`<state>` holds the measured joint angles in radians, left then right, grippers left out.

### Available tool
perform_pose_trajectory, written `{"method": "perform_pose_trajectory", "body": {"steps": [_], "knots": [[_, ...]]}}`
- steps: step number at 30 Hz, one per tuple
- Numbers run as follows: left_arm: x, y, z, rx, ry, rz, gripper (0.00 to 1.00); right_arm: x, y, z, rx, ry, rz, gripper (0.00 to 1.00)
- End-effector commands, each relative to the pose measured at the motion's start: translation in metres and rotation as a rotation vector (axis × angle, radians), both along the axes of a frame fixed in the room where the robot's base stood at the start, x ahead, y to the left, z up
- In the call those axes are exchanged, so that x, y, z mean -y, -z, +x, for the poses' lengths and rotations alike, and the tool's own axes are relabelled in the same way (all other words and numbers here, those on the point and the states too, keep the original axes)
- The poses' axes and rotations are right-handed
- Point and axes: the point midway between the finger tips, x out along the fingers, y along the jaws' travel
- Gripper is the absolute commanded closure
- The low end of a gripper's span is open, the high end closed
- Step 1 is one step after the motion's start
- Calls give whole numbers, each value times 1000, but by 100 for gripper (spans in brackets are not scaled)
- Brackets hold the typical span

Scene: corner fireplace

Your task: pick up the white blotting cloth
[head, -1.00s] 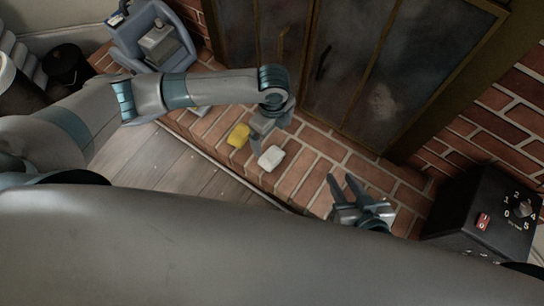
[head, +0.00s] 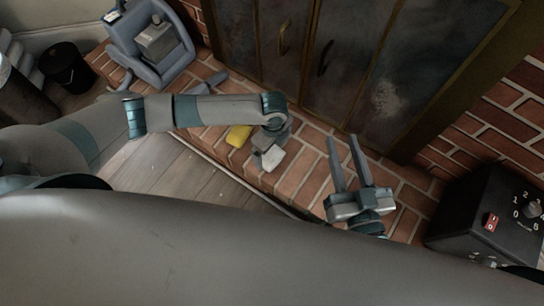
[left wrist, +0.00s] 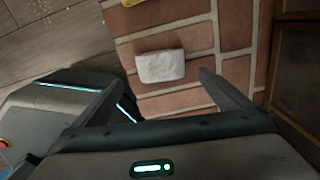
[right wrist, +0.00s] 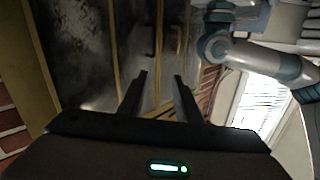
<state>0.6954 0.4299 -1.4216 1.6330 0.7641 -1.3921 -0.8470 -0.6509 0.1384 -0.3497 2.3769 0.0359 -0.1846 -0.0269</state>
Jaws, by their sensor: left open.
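The white blotting cloth (head: 272,158) is a small folded pad lying on the brick hearth, partly covered by my left gripper in the head view. In the left wrist view the cloth (left wrist: 161,66) lies flat on the bricks, beyond and between my left fingers. My left gripper (head: 262,158) is open above the cloth and apart from it; its fingers also show in the left wrist view (left wrist: 165,92). My right gripper (head: 347,155) is open and empty, raised to the right of the cloth; its two spread fingers also show in the right wrist view (right wrist: 160,82).
A yellow cloth or sponge (head: 238,135) lies just left of the white cloth. Fireplace doors (head: 330,70) stand behind the hearth. A black control box (head: 490,215) is at the right, a blue-grey carrier (head: 155,45) at back left. Bare bricks (head: 305,165) lie right of the cloth.

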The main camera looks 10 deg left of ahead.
Motion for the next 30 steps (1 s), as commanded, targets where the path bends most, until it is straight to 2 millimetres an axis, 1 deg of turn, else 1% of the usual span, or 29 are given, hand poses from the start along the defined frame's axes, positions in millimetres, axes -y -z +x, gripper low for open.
{"method": "perform_pose_trajectory", "body": {"steps": [9, 14, 20, 27, 30], "knots": [[0, 0, 0, 0, 0, 0, 3, 0, -1, 0, 3, 0, 1, 69], [0, 5, 0, -1, 0, 0, 3, 0, -4, 0, 23, 2, 7, 69], [-2, 20, 3, -1, 0, 0, 3, -5, -23, -3, 129, 0, 43, 69], [-3, 43, 4, -1, -1, 0, 3, -7, -52, -13, 282, 4, 96, 69], [-3, 49, 4, -1, -1, 2, 3, -8, -60, -16, 326, 5, 110, 69]]}}
